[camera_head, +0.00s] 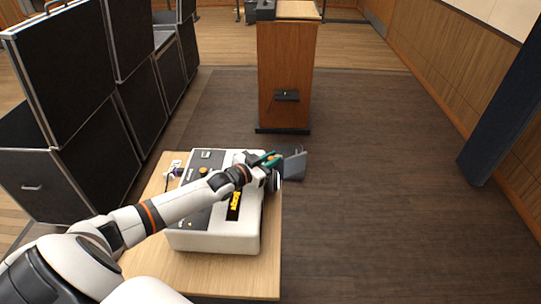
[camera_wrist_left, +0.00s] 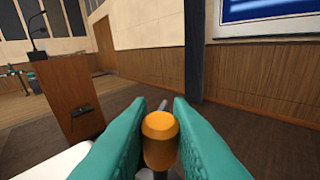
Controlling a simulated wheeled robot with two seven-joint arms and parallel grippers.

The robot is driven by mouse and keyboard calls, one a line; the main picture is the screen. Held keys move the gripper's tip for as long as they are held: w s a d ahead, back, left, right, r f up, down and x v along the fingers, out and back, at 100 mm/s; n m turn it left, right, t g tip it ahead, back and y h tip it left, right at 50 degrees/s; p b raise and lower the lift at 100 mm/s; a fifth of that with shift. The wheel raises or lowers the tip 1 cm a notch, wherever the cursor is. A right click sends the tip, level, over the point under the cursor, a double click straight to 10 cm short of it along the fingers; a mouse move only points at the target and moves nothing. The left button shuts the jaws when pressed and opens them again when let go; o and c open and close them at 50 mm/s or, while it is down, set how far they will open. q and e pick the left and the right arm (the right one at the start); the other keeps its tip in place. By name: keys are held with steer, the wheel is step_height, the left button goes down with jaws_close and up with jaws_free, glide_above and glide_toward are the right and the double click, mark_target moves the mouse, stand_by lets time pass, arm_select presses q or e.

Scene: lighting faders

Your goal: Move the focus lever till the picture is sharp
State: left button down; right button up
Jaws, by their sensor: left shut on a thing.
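A white box-shaped device (camera_head: 215,242) with dark panels stands on a wooden table in the head view. The orange knob of the focus lever (camera_wrist_left: 160,142) stands upright between my teal fingers in the left wrist view. My left gripper (camera_head: 269,159) is at the far right side of the device, shut on this knob; the gripper also shows in the left wrist view (camera_wrist_left: 159,108). The lever's lower part is mostly hidden. Part of a screen with a blue picture (camera_wrist_left: 262,10) is at the top right of the wrist view; its sharpness is hard to tell. My right gripper is not in view.
The wooden table (camera_head: 225,283) has bare room in front of the device. A wooden lectern (camera_head: 285,75) stands beyond it. Black cases (camera_head: 70,150) are stacked at the left. A dark blue column (camera_head: 505,105) is at the right. The floor at the right is clear.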

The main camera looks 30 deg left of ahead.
arm_select(q)
steer(key=shift+w+a, duration=0.2)
steer(key=shift+a, duration=0.05)
steer(key=shift+d, duration=0.2)
steer(key=c, duration=1.3)
jaws_free()
steer(key=shift+s, duration=0.15)
steer(key=shift+s+a, duration=0.1)
steer(key=shift+s, duration=0.1)
steer(key=b+v, duration=0.1)
steer(key=v, duration=1)
steer(key=shift+s+r, duration=0.25)
steer(key=shift+s, duration=0.05)
